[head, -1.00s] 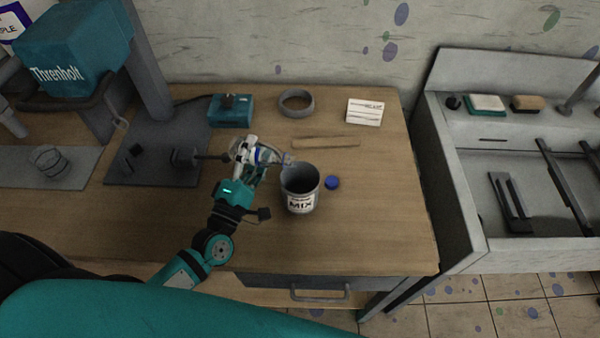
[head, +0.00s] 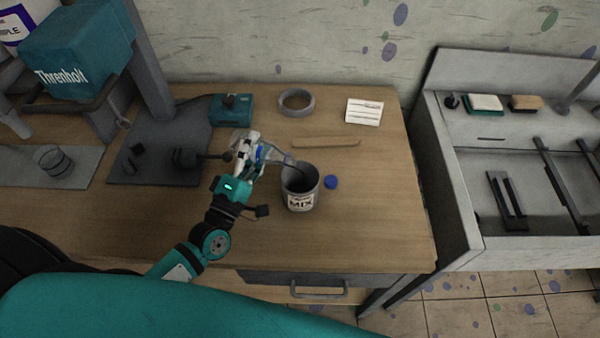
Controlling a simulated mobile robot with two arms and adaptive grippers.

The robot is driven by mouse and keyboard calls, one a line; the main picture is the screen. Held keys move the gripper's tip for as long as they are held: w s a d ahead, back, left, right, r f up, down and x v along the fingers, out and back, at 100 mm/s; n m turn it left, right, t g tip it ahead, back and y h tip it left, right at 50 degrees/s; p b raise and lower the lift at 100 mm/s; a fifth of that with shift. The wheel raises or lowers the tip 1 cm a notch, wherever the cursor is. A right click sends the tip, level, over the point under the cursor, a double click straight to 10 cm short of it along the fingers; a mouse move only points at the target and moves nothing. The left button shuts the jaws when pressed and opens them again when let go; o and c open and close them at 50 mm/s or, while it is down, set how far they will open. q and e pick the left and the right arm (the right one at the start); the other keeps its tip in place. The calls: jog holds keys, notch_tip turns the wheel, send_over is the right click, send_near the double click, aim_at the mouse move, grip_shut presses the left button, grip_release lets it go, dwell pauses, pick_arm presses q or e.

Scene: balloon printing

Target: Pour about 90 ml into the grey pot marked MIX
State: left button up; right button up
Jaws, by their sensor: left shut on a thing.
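The grey pot marked MIX (head: 300,200) stands upright on the wooden table. My left gripper (head: 250,153) is shut on a clear bottle (head: 275,155) just left of and above the pot. The bottle is tilted with its mouth toward the pot's opening. A thin dark streak runs from near its mouth into the pot, and looks like a stream of liquid. The gripper partly hides the bottle, and the level inside the pot cannot be read. A blue cap (head: 331,182) lies just right of the pot. My right gripper is not in view.
A teal box (head: 231,111) stands at the back. The table's right front is clear.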

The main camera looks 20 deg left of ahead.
pick_arm(q)
jog(key=shift+w+a+r, duration=0.15)
jog(key=shift+a+r, duration=0.05)
jog(key=shift+a, duration=0.15)
jog(key=shift+r+m+h+p, duration=0.5)
jog(key=shift+r+m+p, duration=0.2)
jog(key=shift+m+p, duration=0.5)
dwell(1.1)
